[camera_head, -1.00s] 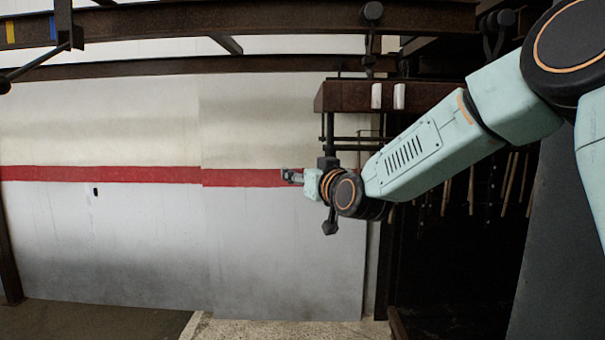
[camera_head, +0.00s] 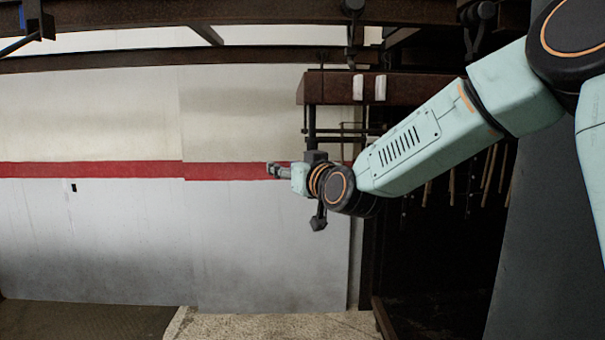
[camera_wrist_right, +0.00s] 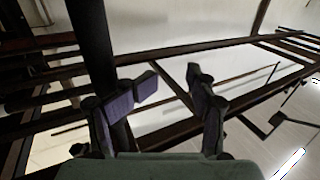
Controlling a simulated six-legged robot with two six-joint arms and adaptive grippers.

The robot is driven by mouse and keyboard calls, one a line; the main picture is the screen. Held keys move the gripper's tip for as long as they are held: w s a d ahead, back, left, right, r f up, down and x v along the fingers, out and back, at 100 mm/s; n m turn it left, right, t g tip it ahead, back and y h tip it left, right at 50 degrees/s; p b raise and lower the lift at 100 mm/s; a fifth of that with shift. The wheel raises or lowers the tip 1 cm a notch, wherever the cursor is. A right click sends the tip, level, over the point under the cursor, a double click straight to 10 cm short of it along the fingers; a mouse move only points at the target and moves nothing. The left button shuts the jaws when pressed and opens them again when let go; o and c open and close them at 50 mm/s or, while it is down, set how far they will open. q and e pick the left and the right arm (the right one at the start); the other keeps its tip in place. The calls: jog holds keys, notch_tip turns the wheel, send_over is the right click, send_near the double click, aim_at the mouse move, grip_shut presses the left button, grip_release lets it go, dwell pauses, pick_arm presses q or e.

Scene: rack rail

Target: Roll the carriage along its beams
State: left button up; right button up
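A dark brown box-like body with two white blocks (camera_head: 338,88), apparently the carriage, hangs below the overhead beams (camera_head: 150,61). A dark post (camera_head: 311,122) and thin cross bars hang beneath it. My right gripper (camera_head: 274,171) is in front of the wall's red stripe, left of and below the carriage, with my wrist overlapping the post's lower end. In the right wrist view its fingers (camera_wrist_right: 175,88) are spread with a clear gap. A thick dark bar (camera_wrist_right: 92,45) runs behind the left finger; contact cannot be told. My left gripper is not in view.
A pale wall (camera_head: 90,230) with a red stripe fills the left. A dark recess with thin hanging rods (camera_head: 490,175) lies at the right, beside a dark grey panel (camera_head: 540,220). Another dark fitting (camera_head: 37,22) hangs at the top left. Floor shows below.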

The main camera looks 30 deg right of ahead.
jog(key=s+p, duration=0.1)
jog(key=s, duration=0.5)
jog(key=shift+s+a, duration=0.25)
jog(key=shift+s, duration=0.15)
jog(key=shift+a, duration=0.1)
dwell(0.4)
